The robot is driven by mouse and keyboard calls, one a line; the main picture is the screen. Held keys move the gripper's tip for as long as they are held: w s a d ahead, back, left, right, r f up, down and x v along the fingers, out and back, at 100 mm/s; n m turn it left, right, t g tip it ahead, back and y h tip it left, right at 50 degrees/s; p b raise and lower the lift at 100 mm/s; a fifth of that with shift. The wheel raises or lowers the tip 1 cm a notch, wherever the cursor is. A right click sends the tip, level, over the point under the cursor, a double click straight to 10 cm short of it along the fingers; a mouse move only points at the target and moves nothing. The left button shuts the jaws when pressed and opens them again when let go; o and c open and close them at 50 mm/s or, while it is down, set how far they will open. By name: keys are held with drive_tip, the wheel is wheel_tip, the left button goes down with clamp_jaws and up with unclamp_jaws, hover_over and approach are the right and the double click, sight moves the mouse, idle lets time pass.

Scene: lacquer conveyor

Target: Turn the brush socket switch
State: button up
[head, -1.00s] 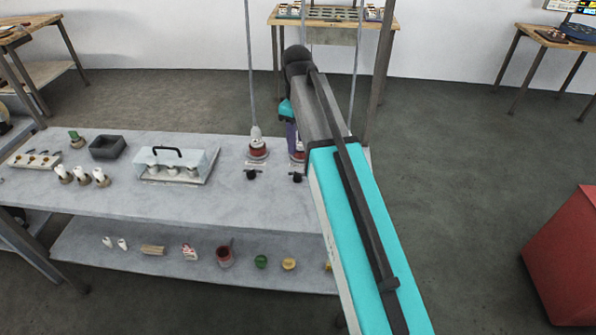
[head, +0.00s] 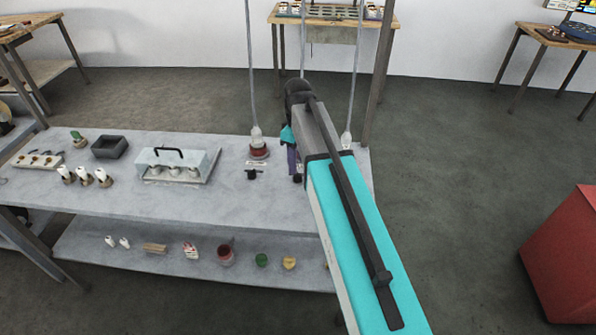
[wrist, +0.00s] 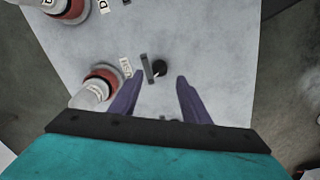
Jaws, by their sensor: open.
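My gripper (wrist: 158,95) is open, its two purple fingers pointing at the grey tabletop. A round black switch knob (wrist: 159,67) is just beyond the fingertips in the wrist view, roughly in line with the gap; I see no contact. A thin grey bar lies beside it. A partly hidden label (wrist: 126,67) ending in "USH" is next to a red-ringed socket (wrist: 102,82) with a white plug. In the head view my gripper (head: 294,165) is low over the table's right end, and my arm hides much of that socket. A dark knob (head: 297,178) shows by the fingers.
Another red socket (head: 258,150) with its own black knob (head: 251,174) stands to the left. Cords hang from above. A clear-covered case (head: 180,165), white-topped items and a dark tray (head: 109,147) occupy the table's left. The table's front middle is clear.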

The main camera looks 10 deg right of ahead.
sight(298, 174)
drive_tip(key=shift+f+p, duration=0.65)
drive_tip(key=shift+f, duration=2.25)
drive_tip(key=c, duration=1)
drive_tip(key=shift+c, duration=0.2)
drive_tip(key=shift+m, duration=0.5)
drive_tip(key=m, duration=0.5)
drive_tip(key=shift+b, duration=0.3)
drive_tip(key=m, duration=0.6)
